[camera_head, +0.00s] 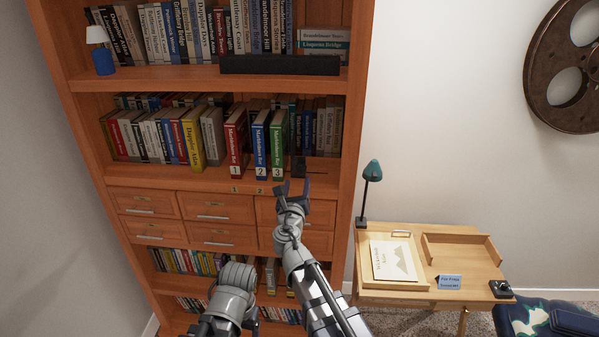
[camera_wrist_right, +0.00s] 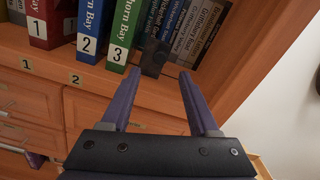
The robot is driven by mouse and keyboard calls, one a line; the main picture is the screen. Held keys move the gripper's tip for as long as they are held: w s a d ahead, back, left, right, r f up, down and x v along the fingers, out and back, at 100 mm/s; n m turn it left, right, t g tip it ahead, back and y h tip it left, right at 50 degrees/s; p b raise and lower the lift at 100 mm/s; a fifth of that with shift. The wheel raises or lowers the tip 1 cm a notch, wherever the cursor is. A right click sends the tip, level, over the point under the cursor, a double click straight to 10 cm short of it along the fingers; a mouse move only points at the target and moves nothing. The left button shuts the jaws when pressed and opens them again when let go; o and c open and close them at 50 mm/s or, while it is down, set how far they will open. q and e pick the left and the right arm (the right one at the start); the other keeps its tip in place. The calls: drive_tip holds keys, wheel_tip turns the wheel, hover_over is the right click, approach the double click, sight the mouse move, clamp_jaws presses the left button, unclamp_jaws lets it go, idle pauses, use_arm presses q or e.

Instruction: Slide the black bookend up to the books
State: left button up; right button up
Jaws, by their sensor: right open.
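The black bookend (camera_head: 299,167) stands on the middle shelf, just right of the numbered books; it also shows in the right wrist view (camera_wrist_right: 154,58). The red book 1 (camera_head: 235,140), blue book 2 (camera_head: 261,145) and green book 3 (camera_head: 278,143) stand upright to its left. Book 3 is the nearest to the bookend; I cannot tell whether they touch. My right gripper (camera_head: 294,187) is open and empty in front of the shelf edge, with the bookend beyond its fingertips in the right wrist view (camera_wrist_right: 158,82). My left gripper is out of view.
More books (camera_head: 315,128) stand behind the bookend. A yellow book (camera_head: 193,140) and others fill the shelf's left. Number labels (camera_head: 247,190) mark the shelf's front edge. Drawers (camera_head: 212,207) lie below. A desk (camera_head: 385,296) with a green lamp (camera_head: 372,172) stands to the right.

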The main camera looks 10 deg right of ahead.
sight(299, 169)
drive_tip(key=x, duration=0.7)
drive_tip(key=shift+w+d+f, duration=0.1)
drive_tip(key=shift+w+d, duration=0.05)
drive_tip(key=shift+w, duration=0.25)
clamp_jaws()
idle(1.1)
